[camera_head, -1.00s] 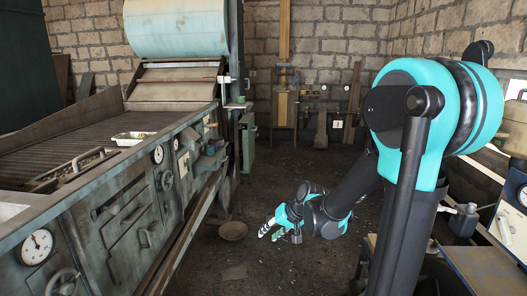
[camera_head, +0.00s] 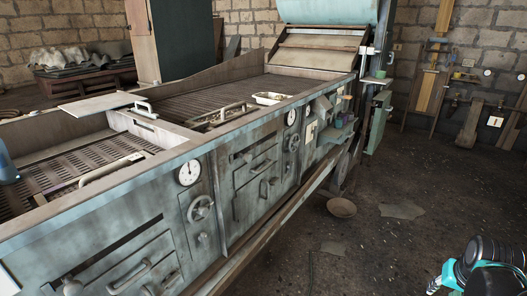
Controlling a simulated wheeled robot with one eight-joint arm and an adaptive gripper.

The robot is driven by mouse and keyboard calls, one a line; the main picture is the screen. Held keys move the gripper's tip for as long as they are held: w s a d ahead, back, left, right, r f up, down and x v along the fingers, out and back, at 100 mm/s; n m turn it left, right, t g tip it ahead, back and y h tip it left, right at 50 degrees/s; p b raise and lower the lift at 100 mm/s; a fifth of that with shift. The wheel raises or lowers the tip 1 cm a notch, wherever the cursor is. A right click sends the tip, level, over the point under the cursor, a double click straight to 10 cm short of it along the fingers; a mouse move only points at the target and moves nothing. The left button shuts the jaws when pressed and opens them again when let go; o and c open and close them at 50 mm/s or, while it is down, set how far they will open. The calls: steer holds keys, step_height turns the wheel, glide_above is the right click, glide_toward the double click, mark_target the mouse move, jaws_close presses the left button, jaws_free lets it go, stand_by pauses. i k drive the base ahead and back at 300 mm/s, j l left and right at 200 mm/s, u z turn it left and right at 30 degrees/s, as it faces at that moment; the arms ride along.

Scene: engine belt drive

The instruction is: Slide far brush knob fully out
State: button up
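The machine (camera_head: 225,175) has a grey-green front with gauges, handwheels, panels and handles. A handwheel (camera_head: 200,207) sits below the near gauge (camera_head: 189,173), and a farther handwheel (camera_head: 293,142) sits below the far gauge (camera_head: 291,117). Several small fittings show farther along the front, too small to make out. I cannot tell which one is the far brush knob. My gripper (camera_head: 437,284) is at the bottom right, partly cut off by the picture edge, well apart from the machine. Its fingers are too small to show whether they are open or shut.
A shallow bowl (camera_head: 341,208) and a flat sheet (camera_head: 402,211) lie on the dark floor. A small tray (camera_head: 269,98) sits on the machine's top edge. A rail (camera_head: 278,232) runs low along the machine's front. The floor between machine and gripper is mostly clear.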

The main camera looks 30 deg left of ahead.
mark_target(247, 158)
steer(key=i+j, duration=0.15)
steer(key=i, duration=0.2)
steer(key=i+j, duration=0.15)
steer(key=i, duration=0.15)
steer(key=i+u, duration=0.65)
steer(key=i, duration=0.25)
steer(key=i+l+u, duration=0.1)
steer(key=u, duration=0.25)
steer(key=i+l+u, duration=0.2)
steer(key=u, duration=0.15)
steer(key=i+l+u, duration=0.35)
steer(key=l+u, duration=0.15)
steer(key=u, duration=0.25)
steer(key=i+l+u, duration=0.1)
steer(key=l+u, duration=0.15)
steer(key=u, duration=0.15)
steer(key=l+u, duration=0.2)
steer(key=u, duration=0.2)
steer(key=l+u, duration=0.2)
steer(key=u, duration=0.7)
steer(key=i+j, duration=0.05)
